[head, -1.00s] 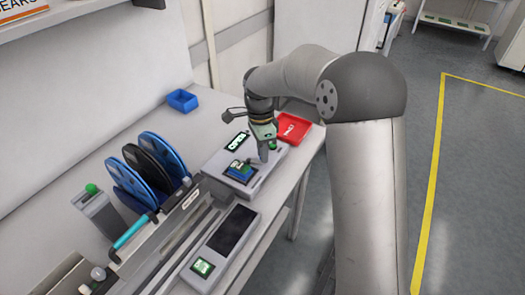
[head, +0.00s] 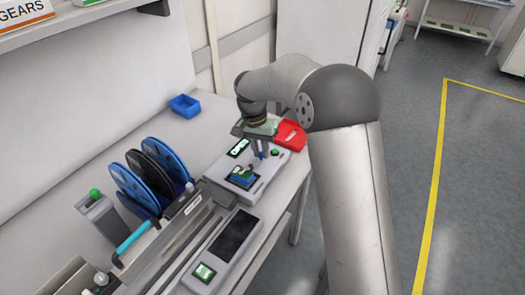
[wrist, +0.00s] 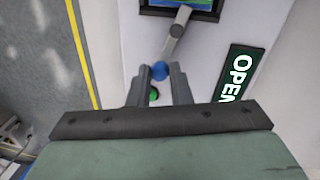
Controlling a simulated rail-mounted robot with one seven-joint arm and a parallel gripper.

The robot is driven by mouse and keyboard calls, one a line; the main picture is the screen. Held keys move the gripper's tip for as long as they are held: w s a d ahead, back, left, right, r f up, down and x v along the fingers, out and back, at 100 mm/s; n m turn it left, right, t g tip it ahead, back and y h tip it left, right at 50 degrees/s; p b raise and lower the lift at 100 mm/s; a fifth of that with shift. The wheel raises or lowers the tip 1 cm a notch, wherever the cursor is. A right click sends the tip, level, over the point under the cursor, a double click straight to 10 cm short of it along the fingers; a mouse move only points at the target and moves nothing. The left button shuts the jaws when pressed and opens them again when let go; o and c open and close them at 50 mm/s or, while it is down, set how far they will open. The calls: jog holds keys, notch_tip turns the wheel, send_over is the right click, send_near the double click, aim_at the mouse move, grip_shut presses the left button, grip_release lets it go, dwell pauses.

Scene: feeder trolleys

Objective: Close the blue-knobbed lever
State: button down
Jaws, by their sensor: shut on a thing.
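The lever (wrist: 178,32) is a grey arm with a blue knob (wrist: 160,71) at its end, on a light grey tester box (head: 262,183). In the wrist view the lever runs from a small dark-framed screen area down to the knob. My gripper (wrist: 161,74) has its two fingers on either side of the knob and is shut on it. In the head view my gripper (head: 262,157) points down over the box, and its fingers partly hide the lever. A label reading OPEN (wrist: 238,75) lies beside the lever.
A green button (wrist: 154,94) sits close to my fingers. A red tray (head: 291,134) is behind the box, and a blue bin (head: 185,106) is at the back. Blue and black reels (head: 150,170) and a rail stand to the left. A second device (head: 232,235) lies in front.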

aim_at(249, 160)
jog(key=shift+w+a+n+t, duration=0.2)
jog(key=shift+a+n, duration=0.1)
jog(key=shift+n, duration=0.55)
jog(key=shift+w+a+n+t, duration=0.15)
jog(key=shift+a+n, duration=0.1)
jog(key=shift+n, duration=0.6)
jog(key=c, duration=1.3)
grip_release()
jog(key=shift+r, duration=0.1)
jog(key=r, duration=0.5)
jog(key=a+r, duration=0.1)
jog(key=r, duration=0.5)
jog(key=a+r, duration=0.1)
jog(key=r, duration=0.5)
jog(key=shift+a+r, duration=0.1)
jog(key=shift+a, duration=0.1)
